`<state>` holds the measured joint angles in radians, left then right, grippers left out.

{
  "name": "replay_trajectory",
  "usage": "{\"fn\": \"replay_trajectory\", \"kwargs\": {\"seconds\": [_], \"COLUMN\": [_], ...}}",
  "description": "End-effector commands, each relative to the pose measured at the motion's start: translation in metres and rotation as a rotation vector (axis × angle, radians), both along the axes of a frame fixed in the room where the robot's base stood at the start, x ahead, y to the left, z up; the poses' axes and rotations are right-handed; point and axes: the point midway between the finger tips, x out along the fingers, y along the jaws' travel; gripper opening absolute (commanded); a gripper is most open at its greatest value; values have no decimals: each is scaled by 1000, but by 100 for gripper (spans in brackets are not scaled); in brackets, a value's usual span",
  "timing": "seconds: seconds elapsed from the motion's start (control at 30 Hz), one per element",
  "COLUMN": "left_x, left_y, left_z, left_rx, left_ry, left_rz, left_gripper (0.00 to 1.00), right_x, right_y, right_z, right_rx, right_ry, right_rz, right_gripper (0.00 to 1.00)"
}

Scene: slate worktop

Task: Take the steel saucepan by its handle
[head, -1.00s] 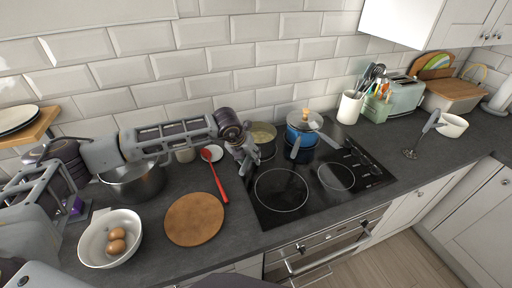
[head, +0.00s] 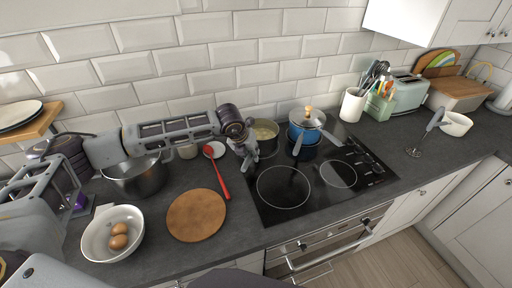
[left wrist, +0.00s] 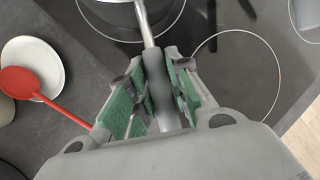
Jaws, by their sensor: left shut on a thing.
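The steel saucepan (head: 266,130) stands on the back left of the black hob, partly hidden behind my left gripper (head: 246,161) in the head view. Its handle (left wrist: 157,82) points toward me and runs between the fingers in the left wrist view. Only a bit of the pan body shows at the top of that view. My left gripper (left wrist: 160,105) is shut on the handle, with green pads on both sides of it. My right gripper is not in view.
A blue pot (head: 304,133) with a glass lid stands just right of the saucepan. A red spoon (head: 217,170) and a round wooden board (head: 196,215) lie to the left. A steel bowl (head: 138,178) and a white bowl with eggs (head: 92,243) stand further left. The front hob rings are clear.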

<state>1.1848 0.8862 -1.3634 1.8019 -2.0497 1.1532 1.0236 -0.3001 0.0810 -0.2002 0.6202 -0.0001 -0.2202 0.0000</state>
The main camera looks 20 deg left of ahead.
Motion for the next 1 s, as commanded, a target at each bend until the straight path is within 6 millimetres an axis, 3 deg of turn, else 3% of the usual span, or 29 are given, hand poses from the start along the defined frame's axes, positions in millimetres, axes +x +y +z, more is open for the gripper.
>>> {"fn": "replay_trajectory", "kwargs": {"seconds": [0.37,0.8,1.0], "left_x": [1,1,1], "left_y": [-1,-1,-1], "left_z": [19,78,96], "left_rx": [-2,-2,-1], "left_ry": [-5,-6,-4], "left_rz": [-1,-2,-1], "left_gripper": [0,0,0], "right_x": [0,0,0], "right_y": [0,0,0], "right_z": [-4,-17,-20], "right_rx": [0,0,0], "right_ry": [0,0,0], "right_rz": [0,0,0], "right_gripper": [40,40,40]}}
